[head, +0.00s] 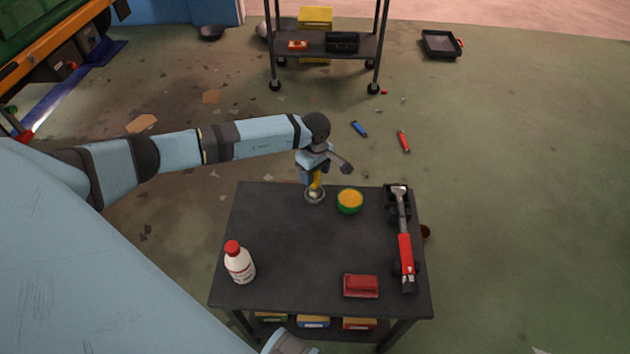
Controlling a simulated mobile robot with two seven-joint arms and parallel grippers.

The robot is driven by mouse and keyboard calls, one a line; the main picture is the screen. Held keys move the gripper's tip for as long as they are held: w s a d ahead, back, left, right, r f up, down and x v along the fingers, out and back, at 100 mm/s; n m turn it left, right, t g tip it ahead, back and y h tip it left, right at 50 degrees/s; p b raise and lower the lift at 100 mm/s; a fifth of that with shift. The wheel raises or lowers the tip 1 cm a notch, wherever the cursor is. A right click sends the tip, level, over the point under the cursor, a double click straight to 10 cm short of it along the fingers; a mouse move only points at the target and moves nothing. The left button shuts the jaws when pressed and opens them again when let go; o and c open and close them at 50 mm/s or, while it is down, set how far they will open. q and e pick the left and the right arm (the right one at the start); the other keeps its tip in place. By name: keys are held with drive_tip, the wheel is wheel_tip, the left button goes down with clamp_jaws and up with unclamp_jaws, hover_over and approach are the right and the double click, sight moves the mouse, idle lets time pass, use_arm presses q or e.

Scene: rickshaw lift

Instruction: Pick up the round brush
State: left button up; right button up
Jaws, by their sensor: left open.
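The round brush (315,195), with a yellow upright part and a grey round base, stands at the back edge of the dark table (290,235). My left gripper (315,176) is open and comes down from above, right at the brush's yellow part. The gripper body hides the brush's top, and I cannot tell whether the fingers are on both sides of it or touching it. My right gripper is not in view.
A green and yellow round tub (349,201) stands close right of the brush. A white bottle with a red cap (239,263), a red block (361,285) and a red-handled tool (405,250) are also on the table. The table's middle is clear.

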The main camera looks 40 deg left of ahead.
use_arm(q)
drive_tip(key=shift+f, duration=0.35)
drive_tip(key=shift+c, duration=0.4)
drive_tip(key=c, duration=0.9)
